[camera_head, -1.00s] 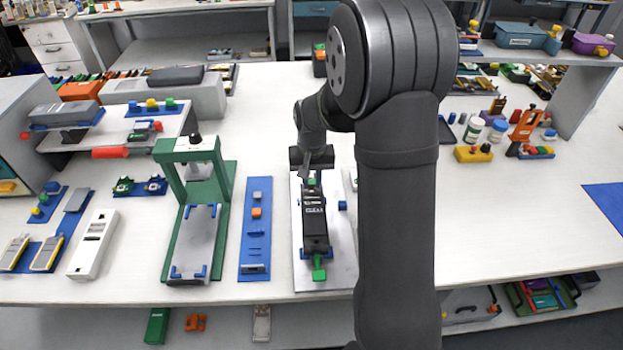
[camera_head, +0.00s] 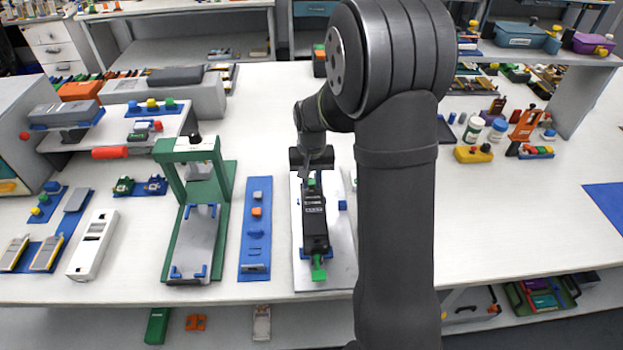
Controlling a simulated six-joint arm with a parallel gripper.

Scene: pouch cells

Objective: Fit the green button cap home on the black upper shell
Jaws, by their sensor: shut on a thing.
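The black upper shell (camera_head: 314,218) lies lengthwise on a light plate (camera_head: 339,262) with blue locating blocks, right of centre. The small green button cap (camera_head: 312,183) shows at the far end of the shell, directly under my gripper (camera_head: 312,173). My gripper is shut on the cap; its fingers are small and dark here. The cap appears at or just above the shell, and I cannot tell whether it is seated. A green clamp handle (camera_head: 318,268) stands at the shell's near end.
A blue strip (camera_head: 256,225) with orange, blue and grey small parts lies left of the plate. A green press frame (camera_head: 168,190) stands further left. My own arm covers the table right of the plate. White table shows between the fixtures.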

